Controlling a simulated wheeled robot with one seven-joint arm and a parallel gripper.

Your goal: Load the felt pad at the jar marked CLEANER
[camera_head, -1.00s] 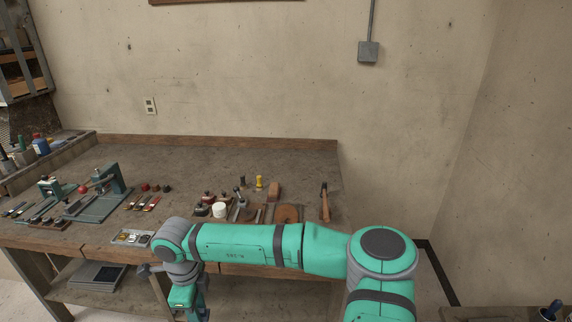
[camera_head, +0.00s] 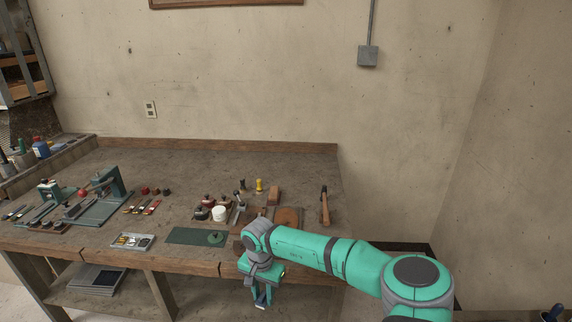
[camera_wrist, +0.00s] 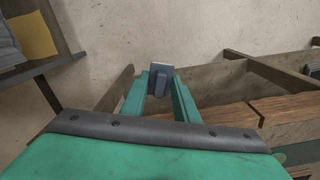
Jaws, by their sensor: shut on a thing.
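My gripper (camera_head: 263,298) hangs in front of the bench's front edge, below the bench top. In the wrist view my gripper (camera_wrist: 160,88) is shut on a small dark grey block (camera_wrist: 160,77); I cannot tell whether this is the felt pad. Several small jars stand mid-bench: a white one (camera_head: 219,212), a dark-red-topped one (camera_head: 208,200) and another dark-topped one (camera_head: 201,213). Their labels are too small to read, so I cannot tell which is marked CLEANER. My gripper is apart from the jars, to their right and nearer the front.
A green mat (camera_head: 185,235) with a round green piece (camera_head: 216,238) lies near the front edge beside a tray of small parts (camera_head: 132,241). A hammer (camera_head: 324,205) and brown block (camera_head: 274,196) are at right.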

